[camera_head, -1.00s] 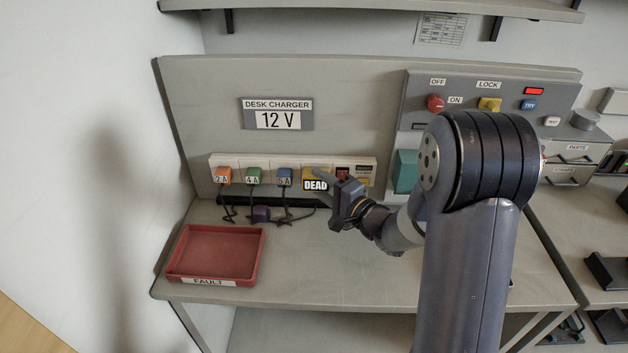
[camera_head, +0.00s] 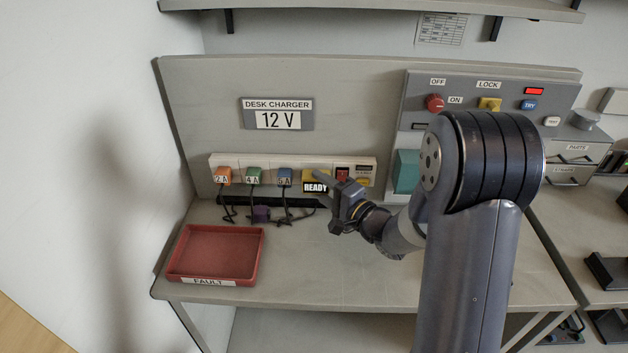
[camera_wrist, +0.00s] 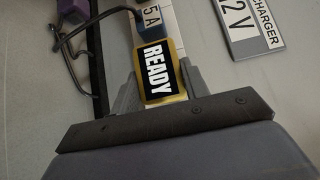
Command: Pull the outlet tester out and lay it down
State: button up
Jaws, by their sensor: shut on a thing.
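The outlet tester (camera_head: 316,187) is a yellow block with a black display that reads READY. It is at the white power strip (camera_head: 268,162), right of the blue 5 A plug (camera_head: 284,178). My gripper (camera_head: 328,183) is shut on the tester. In the wrist view the tester (camera_wrist: 158,72) sits between the two grey fingers of my gripper (camera_wrist: 158,95), its READY face toward the camera. The tester looks just off the strip's face, but its back is hidden, so I cannot tell how far its pins are out.
Orange 2 A (camera_head: 222,176) and green 4 A (camera_head: 253,175) plugs with black cords sit further left in the strip. A purple block (camera_head: 261,214) lies below them. An empty red FAULT tray (camera_head: 258,262) stands front left. The bench (camera_head: 330,280) is clear in front. A control panel (camera_head: 470,88) stands right.

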jog(key=shift+s, duration=0.95)
dwell(0.6)
jog(key=shift+s, duration=1.7)
jog(key=shift+a, duration=0.1)
